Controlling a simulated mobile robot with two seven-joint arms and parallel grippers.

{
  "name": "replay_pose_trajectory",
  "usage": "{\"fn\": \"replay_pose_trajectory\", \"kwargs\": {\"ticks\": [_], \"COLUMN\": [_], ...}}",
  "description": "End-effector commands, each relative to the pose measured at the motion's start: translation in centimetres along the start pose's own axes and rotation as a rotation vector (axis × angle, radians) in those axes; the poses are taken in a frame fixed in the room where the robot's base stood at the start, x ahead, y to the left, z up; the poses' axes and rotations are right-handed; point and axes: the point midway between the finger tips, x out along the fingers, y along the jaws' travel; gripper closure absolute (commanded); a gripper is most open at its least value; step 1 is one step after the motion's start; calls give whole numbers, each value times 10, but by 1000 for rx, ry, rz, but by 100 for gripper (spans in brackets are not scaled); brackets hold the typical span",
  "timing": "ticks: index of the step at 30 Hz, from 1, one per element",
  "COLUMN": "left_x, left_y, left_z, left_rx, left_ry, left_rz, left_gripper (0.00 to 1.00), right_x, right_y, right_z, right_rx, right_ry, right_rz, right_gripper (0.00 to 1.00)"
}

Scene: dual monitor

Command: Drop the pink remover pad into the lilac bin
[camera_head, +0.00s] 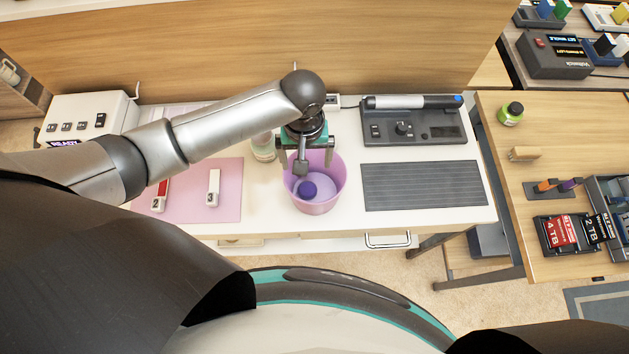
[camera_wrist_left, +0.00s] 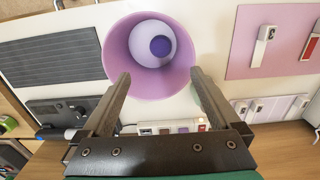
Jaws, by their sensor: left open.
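The lilac bin (camera_head: 328,200) stands on the white desk, open upward; it also shows in the left wrist view (camera_wrist_left: 117,52). A dark purple round piece (camera_head: 307,189) lies in the bin on a paler lilac disc or floor, and it shows in the left wrist view (camera_wrist_left: 160,46). I cannot tell whether this is the remover pad; no separate pink pad is visible. My left gripper (camera_head: 305,158) is open above the bin, fingers pointing down. In the left wrist view nothing shows between its fingertips (camera_wrist_left: 160,80). My right gripper is not in view.
Left of the bin, a pink mat (camera_head: 190,212) carries numbered white and red pieces. A bottle (camera_head: 263,147) stands close behind the bin. Right are a dark grey ribbed pad (camera_head: 424,186) and a dark device (camera_head: 415,128). A wooden table (camera_head: 515,210) holds several items farther right.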

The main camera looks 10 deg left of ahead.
Motion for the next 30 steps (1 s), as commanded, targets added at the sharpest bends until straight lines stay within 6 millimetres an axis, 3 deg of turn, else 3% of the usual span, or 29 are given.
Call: {"fn": "replay_pose_trajectory", "kwargs": {"ticks": [1,6,13,19,30], "left_x": [-16,-58,-100,-115,-116], "left_y": [1,1,0,0,0], "left_z": [-1,-1,-1,0,0], "left_rx": [1,1,0,0,0], "left_ry": [3,3,2,1,1], "left_rz": [4,3,2,1,0], "left_gripper": [4,4,4,4,4], "right_x": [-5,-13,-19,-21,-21], "right_y": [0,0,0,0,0], "right_z": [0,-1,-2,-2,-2], "right_rx": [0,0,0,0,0], "right_ry": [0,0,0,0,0], "right_rz": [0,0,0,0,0], "right_gripper": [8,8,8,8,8]}}
